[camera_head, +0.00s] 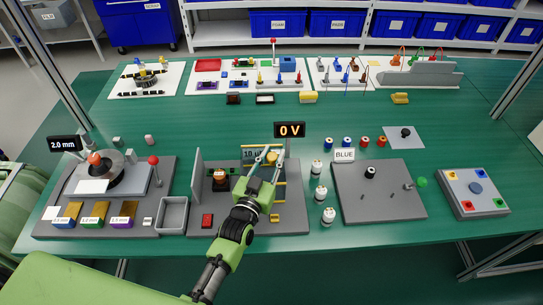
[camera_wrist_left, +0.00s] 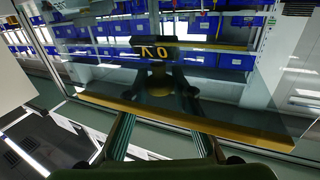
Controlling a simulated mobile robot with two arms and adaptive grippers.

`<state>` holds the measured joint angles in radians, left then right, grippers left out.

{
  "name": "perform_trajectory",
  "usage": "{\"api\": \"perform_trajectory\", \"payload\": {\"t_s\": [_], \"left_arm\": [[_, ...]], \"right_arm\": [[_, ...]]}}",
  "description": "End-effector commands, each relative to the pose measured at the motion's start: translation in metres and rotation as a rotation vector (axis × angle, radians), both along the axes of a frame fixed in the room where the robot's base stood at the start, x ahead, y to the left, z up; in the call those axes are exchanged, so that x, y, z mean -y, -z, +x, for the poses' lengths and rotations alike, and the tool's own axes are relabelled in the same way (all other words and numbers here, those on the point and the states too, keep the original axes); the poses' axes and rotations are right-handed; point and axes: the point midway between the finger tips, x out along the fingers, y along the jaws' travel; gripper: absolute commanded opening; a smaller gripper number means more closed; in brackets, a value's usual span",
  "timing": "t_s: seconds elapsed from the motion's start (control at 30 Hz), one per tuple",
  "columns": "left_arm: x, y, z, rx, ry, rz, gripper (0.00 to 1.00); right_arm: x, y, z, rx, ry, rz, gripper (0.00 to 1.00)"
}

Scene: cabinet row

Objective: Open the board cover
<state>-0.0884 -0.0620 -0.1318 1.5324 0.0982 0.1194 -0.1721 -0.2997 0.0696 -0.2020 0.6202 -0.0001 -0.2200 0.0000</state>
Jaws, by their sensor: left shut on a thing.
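The board cover (camera_head: 280,185) looks like a clear panel with yellow edging, over the grey base in the middle of the bench in the head view. In the left wrist view, a clear pane with a yellow edge strip (camera_wrist_left: 235,133) fills much of the picture. My left gripper (camera_head: 267,154) is at the panel's upper part, its fingers closed on a small part there. The gripper and arm hide part of the cover and the board. My right gripper is not in view.
A "0 V" display (camera_head: 289,130) stands just behind the panel. A grey upright plate (camera_head: 197,174) and a red block (camera_head: 207,220) are on the base's left side. White-and-black cylinders (camera_head: 320,193) stand right of it, and an open grey bin (camera_head: 173,214) stands left.

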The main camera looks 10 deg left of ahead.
Motion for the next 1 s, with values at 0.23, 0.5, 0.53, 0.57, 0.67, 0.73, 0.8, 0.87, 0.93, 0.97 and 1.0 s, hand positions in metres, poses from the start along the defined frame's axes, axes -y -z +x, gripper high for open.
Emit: {"api": "perform_trajectory", "payload": {"t_s": [0.23,0.5,0.53,0.57,0.67,0.73,0.8,0.87,0.93,0.97,1.0], "left_arm": [[-0.001,0.0,0.0,0.001,-0.002,-0.003,0.4],[-0.001,0.0,-0.002,0.0,-0.002,-0.002,0.4],[-0.001,0.001,-0.003,-0.001,-0.002,-0.002,0.4],[-0.002,0.001,-0.005,-0.002,-0.002,-0.002,0.4],[-0.003,0.002,-0.017,-0.002,-0.002,-0.002,0.4],[-0.004,0.002,-0.029,-0.002,-0.001,-0.002,0.4],[-0.006,0.002,-0.043,-0.003,-0.001,-0.002,0.4],[-0.007,0.002,-0.056,-0.002,-0.001,-0.002,0.4],[-0.009,0.002,-0.07,-0.003,-0.001,-0.002,0.4],[-0.009,0.002,-0.076,-0.003,-0.001,-0.002,0.4],[-0.01,0.002,-0.083,-0.003,-0.001,-0.002,0.4]], "right_arm": [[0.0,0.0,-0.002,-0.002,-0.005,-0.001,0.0],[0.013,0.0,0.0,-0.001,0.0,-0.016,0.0],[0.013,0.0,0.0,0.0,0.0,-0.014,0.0],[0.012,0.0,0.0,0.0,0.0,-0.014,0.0],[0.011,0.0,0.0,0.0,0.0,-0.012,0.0],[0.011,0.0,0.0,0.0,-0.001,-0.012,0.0],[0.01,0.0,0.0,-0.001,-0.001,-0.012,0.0],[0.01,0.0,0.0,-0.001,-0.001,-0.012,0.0],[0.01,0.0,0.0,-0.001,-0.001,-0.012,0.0],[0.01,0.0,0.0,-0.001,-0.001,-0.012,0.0],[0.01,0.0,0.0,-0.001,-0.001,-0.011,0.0]]}}
